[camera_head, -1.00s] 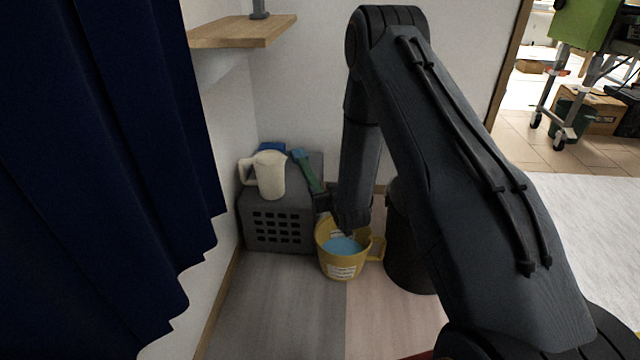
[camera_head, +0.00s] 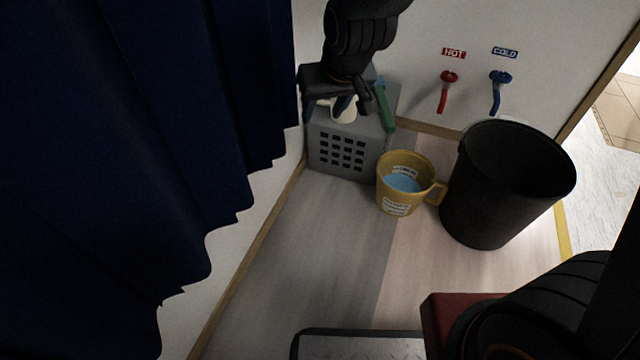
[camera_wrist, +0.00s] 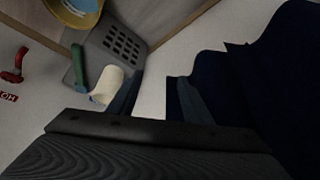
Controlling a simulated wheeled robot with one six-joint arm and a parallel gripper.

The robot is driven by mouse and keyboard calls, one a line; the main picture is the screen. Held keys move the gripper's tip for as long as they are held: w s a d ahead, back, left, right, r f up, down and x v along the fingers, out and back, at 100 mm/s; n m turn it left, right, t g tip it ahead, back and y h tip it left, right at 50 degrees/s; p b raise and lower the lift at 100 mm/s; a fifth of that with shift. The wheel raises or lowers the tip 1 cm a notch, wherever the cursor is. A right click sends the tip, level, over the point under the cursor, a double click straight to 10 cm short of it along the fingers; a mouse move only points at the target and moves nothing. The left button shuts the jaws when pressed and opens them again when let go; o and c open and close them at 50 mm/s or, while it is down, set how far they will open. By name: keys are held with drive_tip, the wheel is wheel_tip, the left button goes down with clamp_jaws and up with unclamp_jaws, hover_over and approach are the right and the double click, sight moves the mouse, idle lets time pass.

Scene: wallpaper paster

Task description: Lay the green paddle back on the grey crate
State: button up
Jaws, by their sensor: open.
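The green paddle (camera_head: 384,106) lies on the right side of the top of the grey crate (camera_head: 342,151), its lower end at the front right edge. In the wrist view the green paddle (camera_wrist: 79,66) rests on the grey crate (camera_wrist: 103,48) next to a white jug (camera_wrist: 106,86). My gripper (camera_head: 338,104) is open above the crate, left of the paddle, with its fingers over the jug (camera_head: 345,110). In the wrist view the gripper (camera_wrist: 152,98) has nothing between its fingers; the jug is beside one finger. The paddle is apart from the gripper.
A tall black bin (camera_head: 507,185) is further right. Red and blue taps (camera_head: 447,90) are on the back wall. A dark blue curtain (camera_head: 150,130) hangs at the left.

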drive_tip(key=s+r+n+g, duration=0.1)
drive_tip(key=s+r+g, duration=0.1)
drive_tip(key=s, duration=1.1)
drive_tip(key=s+r+n+g, duration=0.1)
drive_tip(key=s+r+g, duration=0.2)
drive_tip(key=s, duration=1.1)
wheel_tip(320, 180, up, 2)
drive_tip(key=shift+d+r+h, duration=0.2)
drive_tip(key=shift+d+h, duration=0.1)
drive_tip(key=d+r+m+p, duration=0.2)
drive_tip(key=d+r+p, duration=0.5)
drive_tip(key=p, duration=0.5)
drive_tip(key=d+r+m+h+p, duration=0.1)
drive_tip(key=d+r+p, duration=0.5)
drive_tip(key=r+p, duration=0.6)
drive_tip(key=d+r+m+p, duration=0.3)
drive_tip(key=d+r+p, duration=0.4)
drive_tip(key=r+p, duration=0.3)
drive_tip(key=shift+d+h+p, duration=0.35)
drive_tip(key=shift+h+p, duration=0.05)
drive_tip(key=shift+p, duration=1.65)
